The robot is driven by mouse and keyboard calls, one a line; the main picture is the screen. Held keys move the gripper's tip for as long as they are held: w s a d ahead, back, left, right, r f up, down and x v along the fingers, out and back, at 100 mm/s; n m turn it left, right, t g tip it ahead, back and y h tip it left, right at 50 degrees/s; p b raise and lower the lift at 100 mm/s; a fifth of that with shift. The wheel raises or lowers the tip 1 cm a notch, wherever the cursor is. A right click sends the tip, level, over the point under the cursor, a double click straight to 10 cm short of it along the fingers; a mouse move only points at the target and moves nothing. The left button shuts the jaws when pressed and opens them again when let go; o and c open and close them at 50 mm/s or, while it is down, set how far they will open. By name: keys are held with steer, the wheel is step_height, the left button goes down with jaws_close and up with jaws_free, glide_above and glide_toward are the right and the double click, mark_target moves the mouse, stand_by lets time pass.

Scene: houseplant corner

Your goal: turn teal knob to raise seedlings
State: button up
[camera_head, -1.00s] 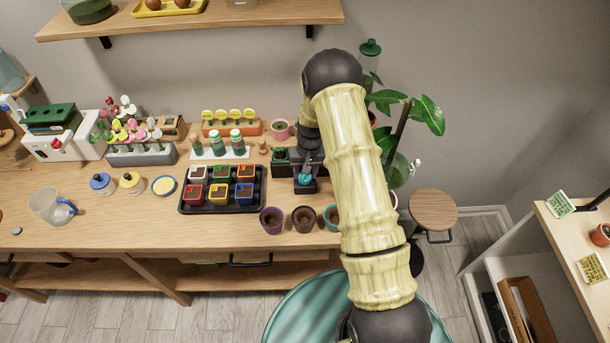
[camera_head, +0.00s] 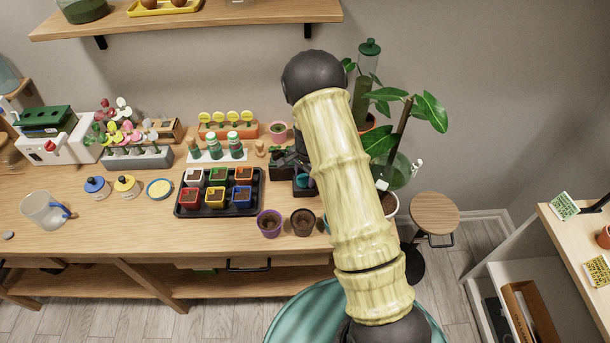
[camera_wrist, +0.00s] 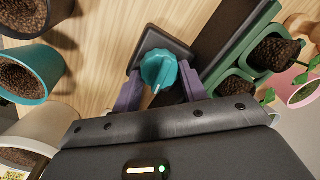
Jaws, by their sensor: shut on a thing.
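The teal knob (camera_wrist: 158,70) sits on a dark square base (camera_wrist: 178,47) on the wooden bench. In the wrist view my gripper (camera_wrist: 160,84) has its two purple-grey fingers on either side of the knob and is shut on it. In the head view a bit of the teal knob (camera_head: 302,181) shows beside my arm, which hides most of the gripper. A dark bar runs from near the knob's base alongside green planters (camera_wrist: 272,52) with soil and small green leaves.
A black tray (camera_head: 258,205) of coloured pots stands left of the knob. A purple pot (camera_head: 269,222) and a brown pot (camera_head: 303,221) stand near the bench front. A teal pot (camera_wrist: 30,72) is close by in the wrist view. A leafy plant (camera_head: 430,110) rises behind my arm.

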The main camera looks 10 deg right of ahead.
steer(key=shift+a+m, duration=0.15)
steer(key=shift+m, duration=0.75)
steer(key=o, duration=0.7)
